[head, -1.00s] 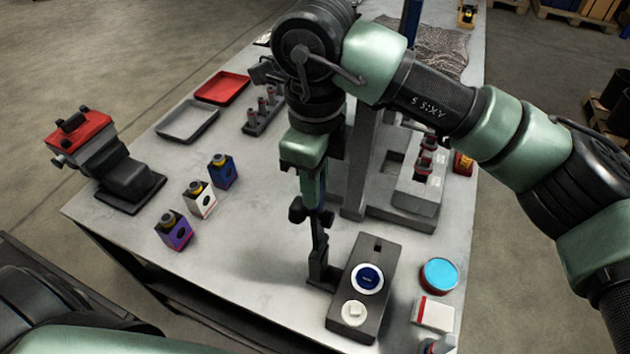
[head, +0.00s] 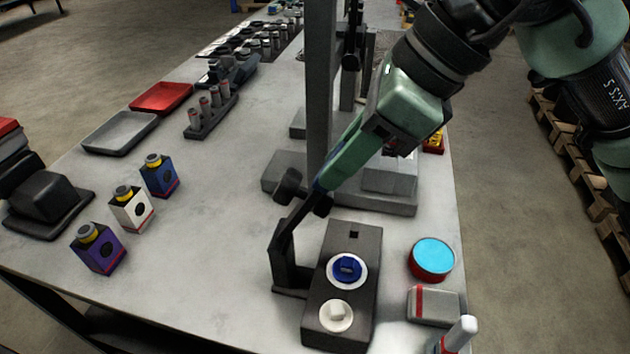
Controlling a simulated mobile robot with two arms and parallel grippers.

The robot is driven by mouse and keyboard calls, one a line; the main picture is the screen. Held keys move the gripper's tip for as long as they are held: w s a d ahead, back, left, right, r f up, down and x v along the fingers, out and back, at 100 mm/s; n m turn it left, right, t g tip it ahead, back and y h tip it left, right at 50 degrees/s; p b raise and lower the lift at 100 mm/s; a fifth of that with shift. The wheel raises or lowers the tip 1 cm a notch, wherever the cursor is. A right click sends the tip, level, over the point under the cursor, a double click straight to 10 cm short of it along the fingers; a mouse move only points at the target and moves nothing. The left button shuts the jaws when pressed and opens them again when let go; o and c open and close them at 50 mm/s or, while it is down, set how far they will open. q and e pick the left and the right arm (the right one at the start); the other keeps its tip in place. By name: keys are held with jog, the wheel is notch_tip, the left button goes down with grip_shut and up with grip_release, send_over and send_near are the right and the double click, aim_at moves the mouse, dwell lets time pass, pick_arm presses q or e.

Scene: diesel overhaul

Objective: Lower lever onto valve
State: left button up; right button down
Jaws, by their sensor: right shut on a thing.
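The dark lever (head: 299,215) is hinged on a small black post (head: 283,262) at the left side of a dark block (head: 318,318). It leans up and to the right, clear of the block. A round blue piece in a white ring (head: 347,270) and a white disc with a square top (head: 336,316) sit on the block; I cannot tell for certain which is the valve. My right gripper (head: 322,188) is shut on the upper part of the lever, and its fingertips are partly hidden by dark knobs. My left gripper is out of view.
A cyan-topped red tin (head: 432,258), a grey-and-red box (head: 434,305) and a white-capped bottle (head: 460,334) stand right of the block. Blue, white and purple bottles (head: 100,250) stand left. A grey column (head: 320,95) rises behind.

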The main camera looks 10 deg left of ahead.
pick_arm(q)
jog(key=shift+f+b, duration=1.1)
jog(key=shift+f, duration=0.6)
pick_arm(e)
jog(key=shift+d+f+y, duration=0.45)
jog(key=shift+d+y, duration=0.15)
jog(key=shift+d, duration=0.25)
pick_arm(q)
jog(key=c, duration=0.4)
pick_arm(e)
jog(key=c, duration=1.3)
grip_release()
jog(key=shift+c, duration=0.2)
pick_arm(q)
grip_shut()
pick_arm(e)
jog(key=shift+o, duration=0.3)
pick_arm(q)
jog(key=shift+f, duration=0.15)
pick_arm(e)
jog(key=v, duration=0.8)
